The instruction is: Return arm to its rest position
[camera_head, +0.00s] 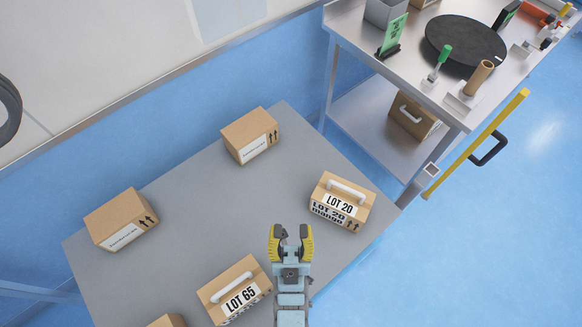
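My gripper (291,240) is at the lower middle of the head view, above the grey table. Its two yellow-and-black fingers stand apart with a gap between them, and nothing shows in the gap. A box labelled LOT 20 mango (341,203) with a white handle sits to the upper right of the gripper. A box labelled LOT 65 (235,291), also with a white handle, sits to its lower left. The gripper appears apart from both boxes.
A steel bench (350,30) with a black disc (466,42) stands upper right. The table's middle is clear.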

